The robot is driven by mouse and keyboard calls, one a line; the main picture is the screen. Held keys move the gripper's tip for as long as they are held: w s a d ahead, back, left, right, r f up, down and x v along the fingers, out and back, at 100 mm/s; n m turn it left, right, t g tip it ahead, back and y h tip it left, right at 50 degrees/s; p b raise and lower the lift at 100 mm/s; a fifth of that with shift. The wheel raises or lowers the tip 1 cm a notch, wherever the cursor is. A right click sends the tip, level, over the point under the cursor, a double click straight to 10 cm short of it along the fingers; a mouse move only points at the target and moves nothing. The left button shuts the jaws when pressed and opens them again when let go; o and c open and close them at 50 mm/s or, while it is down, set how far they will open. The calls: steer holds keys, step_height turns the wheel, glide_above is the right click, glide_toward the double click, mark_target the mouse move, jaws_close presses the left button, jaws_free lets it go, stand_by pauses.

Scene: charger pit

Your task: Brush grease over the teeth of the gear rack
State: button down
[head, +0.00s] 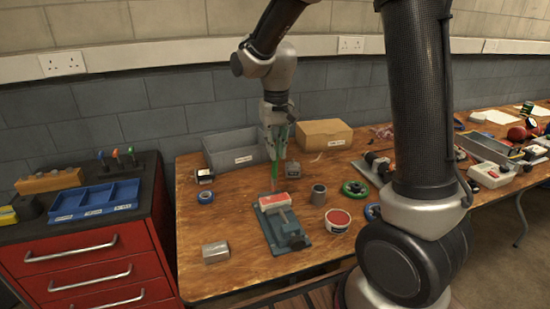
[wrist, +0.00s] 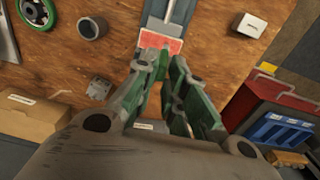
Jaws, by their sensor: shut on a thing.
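My gripper (head: 275,152) is above the bench and shut on a thin green item (head: 272,176) that points down, seemingly the brush; its bristle end is not clear. In the wrist view my gripper (wrist: 167,66) hides most of it. Just below is a block with a red top and pale edges (head: 279,200), on a blue vice-like fixture (head: 272,235); it also shows in the wrist view (wrist: 161,43). Teeth are too small to make out, so I cannot tell whether this is the gear rack. A white tub with a red top (head: 338,221) stands right of the fixture.
A grey bin (head: 230,150) and a cardboard box (head: 326,135) stand at the back. The front left bench is mostly clear.

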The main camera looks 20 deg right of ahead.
steer(key=shift+r, duration=1.05)
